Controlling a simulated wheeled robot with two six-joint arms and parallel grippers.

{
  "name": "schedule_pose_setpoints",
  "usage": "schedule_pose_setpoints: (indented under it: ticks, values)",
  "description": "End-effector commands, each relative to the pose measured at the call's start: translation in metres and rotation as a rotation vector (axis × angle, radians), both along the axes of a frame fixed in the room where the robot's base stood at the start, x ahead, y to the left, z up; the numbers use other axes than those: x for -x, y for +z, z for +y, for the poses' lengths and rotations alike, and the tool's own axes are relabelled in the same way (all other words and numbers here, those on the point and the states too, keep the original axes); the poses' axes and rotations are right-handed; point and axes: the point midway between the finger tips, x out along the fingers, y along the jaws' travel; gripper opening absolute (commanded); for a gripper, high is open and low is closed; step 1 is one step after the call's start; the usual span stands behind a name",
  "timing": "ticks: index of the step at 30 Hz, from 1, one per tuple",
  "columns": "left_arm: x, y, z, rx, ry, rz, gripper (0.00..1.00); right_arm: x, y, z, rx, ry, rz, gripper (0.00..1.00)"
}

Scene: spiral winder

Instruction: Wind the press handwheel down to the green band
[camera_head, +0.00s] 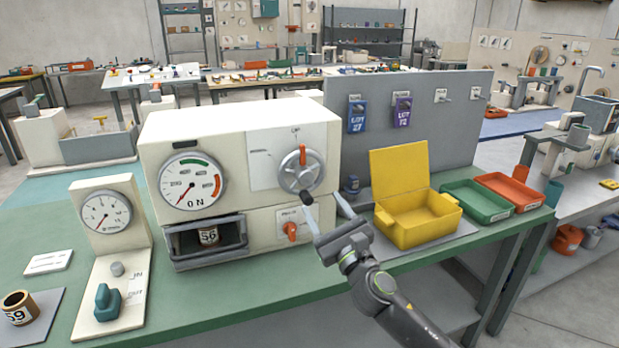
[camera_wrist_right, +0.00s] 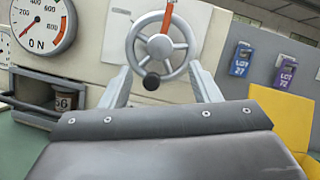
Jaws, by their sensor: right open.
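The press is a cream box with a grey spoked handwheel (camera_head: 302,170) on its front right. The wheel has an orange mark near its top and a dark knob (camera_head: 307,197) at its lower rim. A round dial (camera_head: 191,181) with green and red bands sits left of the wheel, its red needle pointing to the lower left. My right gripper (camera_head: 326,207) is open in front of the wheel, just below and right of it. In the right wrist view the handwheel (camera_wrist_right: 162,52) and knob (camera_wrist_right: 151,81) appear between the two fingers, with no visible contact. My left gripper is out of view.
A cup marked 56 (camera_head: 208,235) stands in the press's drawer opening. An orange knob (camera_head: 290,230) is below the wheel. A yellow open box (camera_head: 424,222), green tray (camera_head: 477,201) and red tray (camera_head: 509,192) stand to the right. A smaller gauge stand (camera_head: 107,216) is at left.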

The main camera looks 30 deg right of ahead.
Motion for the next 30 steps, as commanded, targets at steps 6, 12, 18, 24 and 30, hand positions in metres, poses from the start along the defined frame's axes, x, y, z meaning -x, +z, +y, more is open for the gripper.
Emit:
schedule_pose_setpoints:
  ticks: [6, 12, 18, 24, 30]
  values:
    - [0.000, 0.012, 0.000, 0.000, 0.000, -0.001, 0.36, -0.041, 0.019, -0.004, -0.003, 0.001, -0.002, 0.56]
    - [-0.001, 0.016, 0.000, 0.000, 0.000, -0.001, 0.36, -0.064, 0.026, -0.007, -0.003, 0.001, 0.000, 0.56]
    - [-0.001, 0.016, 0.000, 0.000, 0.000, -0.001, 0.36, -0.071, 0.028, -0.008, -0.002, 0.002, 0.000, 0.56]
    - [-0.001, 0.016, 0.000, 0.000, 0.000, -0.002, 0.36, -0.071, 0.028, -0.008, -0.002, 0.002, 0.000, 0.56]
    - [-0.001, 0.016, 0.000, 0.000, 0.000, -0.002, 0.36, -0.071, 0.028, -0.008, -0.002, 0.002, 0.000, 0.33]
